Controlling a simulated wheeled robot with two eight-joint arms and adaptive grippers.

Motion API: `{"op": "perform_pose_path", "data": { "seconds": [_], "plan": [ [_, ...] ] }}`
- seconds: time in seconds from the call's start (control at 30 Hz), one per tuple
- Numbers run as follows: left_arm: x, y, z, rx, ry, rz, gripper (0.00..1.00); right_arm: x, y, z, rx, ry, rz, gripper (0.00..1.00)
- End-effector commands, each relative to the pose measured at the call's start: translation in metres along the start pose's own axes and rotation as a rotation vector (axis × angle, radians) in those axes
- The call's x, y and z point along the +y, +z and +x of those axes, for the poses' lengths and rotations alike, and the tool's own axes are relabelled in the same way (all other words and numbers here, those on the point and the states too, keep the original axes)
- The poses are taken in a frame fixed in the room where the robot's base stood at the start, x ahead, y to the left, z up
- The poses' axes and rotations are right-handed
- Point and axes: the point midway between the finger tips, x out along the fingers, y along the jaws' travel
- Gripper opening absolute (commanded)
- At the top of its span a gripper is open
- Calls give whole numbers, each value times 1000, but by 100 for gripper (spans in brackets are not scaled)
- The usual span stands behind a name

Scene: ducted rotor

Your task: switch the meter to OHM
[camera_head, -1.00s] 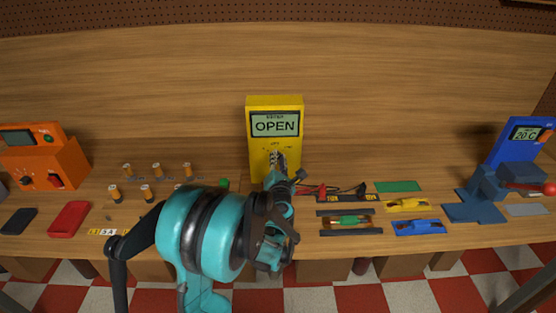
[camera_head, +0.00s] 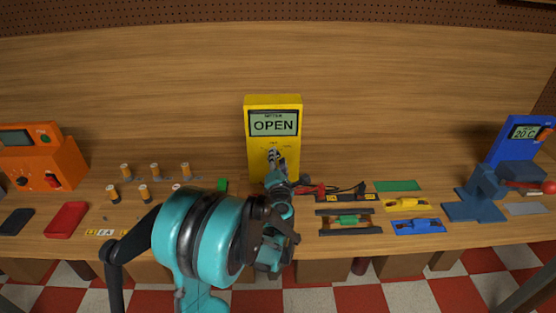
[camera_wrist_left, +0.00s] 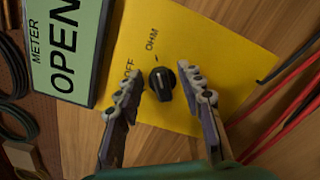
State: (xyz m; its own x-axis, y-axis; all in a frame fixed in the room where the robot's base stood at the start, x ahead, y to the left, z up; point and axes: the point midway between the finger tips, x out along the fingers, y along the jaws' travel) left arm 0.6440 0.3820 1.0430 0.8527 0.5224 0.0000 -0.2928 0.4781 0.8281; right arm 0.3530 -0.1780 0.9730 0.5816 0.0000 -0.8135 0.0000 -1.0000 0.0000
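The yellow meter (camera_head: 290,155) stands upright at the back of the bench, and its display (camera_head: 274,123) reads OPEN. In the left wrist view its black knob (camera_wrist_left: 162,84) carries a small white mark on the side toward the OHM label (camera_wrist_left: 152,39). The OFF label (camera_wrist_left: 128,74) is partly hidden by a finger. My left gripper (camera_head: 276,158) is at the meter's lower front. In the left wrist view its fingers (camera_wrist_left: 161,88) are open, one on each side of the knob, with gaps visible. My right gripper is not in view.
Red and black leads (camera_head: 335,189) lie right of the meter. Several small cylinders (camera_head: 125,170) stand at left near an orange box (camera_head: 45,165). Yellow (camera_head: 407,204) and blue (camera_head: 418,227) parts and a blue stand (camera_head: 475,205) are at right.

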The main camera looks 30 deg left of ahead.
Motion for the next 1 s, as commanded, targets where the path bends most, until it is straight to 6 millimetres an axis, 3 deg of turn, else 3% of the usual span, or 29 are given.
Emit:
{"op": "perform_pose_path", "data": {
  "seconds": [0.17,0.6,0.8,1.0],
  "plan": [
    [0,0,-16,0,0,0,38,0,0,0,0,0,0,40],
    [0,1,-104,-2,-1,0,38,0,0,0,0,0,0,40],
    [0,0,-119,0,0,0,38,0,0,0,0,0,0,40],
    [0,0,-120,0,0,0,38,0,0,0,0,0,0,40]
  ]
}}
